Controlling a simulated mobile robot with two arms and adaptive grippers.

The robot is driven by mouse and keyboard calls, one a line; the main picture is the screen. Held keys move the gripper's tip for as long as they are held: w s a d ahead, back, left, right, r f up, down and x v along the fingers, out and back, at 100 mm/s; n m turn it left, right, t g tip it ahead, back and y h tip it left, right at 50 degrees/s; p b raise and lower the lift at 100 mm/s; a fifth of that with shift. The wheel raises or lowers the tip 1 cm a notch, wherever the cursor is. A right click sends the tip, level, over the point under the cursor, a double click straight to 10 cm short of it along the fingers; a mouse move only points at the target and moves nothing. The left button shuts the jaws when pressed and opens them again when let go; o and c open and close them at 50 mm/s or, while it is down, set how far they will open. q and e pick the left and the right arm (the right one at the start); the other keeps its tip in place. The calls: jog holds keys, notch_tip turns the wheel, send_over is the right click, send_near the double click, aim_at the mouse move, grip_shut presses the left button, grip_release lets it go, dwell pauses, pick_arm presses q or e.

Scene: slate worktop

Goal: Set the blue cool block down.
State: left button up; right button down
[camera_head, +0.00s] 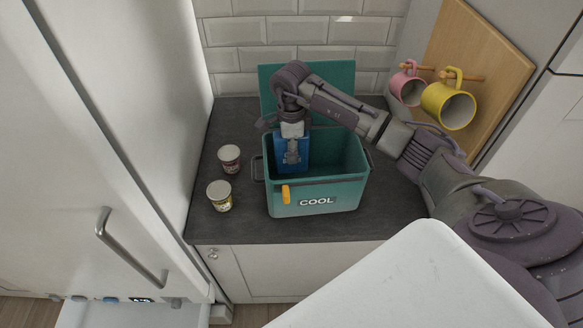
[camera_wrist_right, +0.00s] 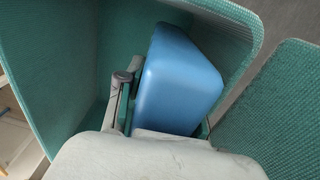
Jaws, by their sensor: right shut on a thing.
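The blue cool block (camera_head: 306,148) is inside the opening of the teal cool box (camera_head: 318,197), at its left end. My right gripper (camera_head: 292,158) reaches down into the box from above and is shut on the block. In the right wrist view the blue block (camera_wrist_right: 180,80) sits between the fingers, with the box's teal walls (camera_wrist_right: 50,70) around it. Whether the block touches the box floor is hidden. The box's lid (camera_head: 335,80) stands open at the back. My left gripper is not in view.
A pink mug (camera_head: 407,86) and a yellow mug (camera_head: 449,104) hang on a wooden board (camera_head: 480,50) at the right.

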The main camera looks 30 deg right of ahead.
jog(key=shift+s+f+b, duration=0.2)
jog(key=shift+f+b, duration=0.15)
jog(key=shift+f, duration=0.15)
notch_tip(320, 180, down, 4)
jog(key=shift+s+r+b, duration=0.1)
jog(key=shift+s+b, duration=0.05)
jog(key=shift+b, duration=1)
jog(key=shift+w, duration=0.2)
jog(key=shift+s+f, duration=0.15)
jog(key=shift+f, duration=0.05)
jog(key=c, duration=1)
grip_release()
jog(key=shift+r, duration=0.1)
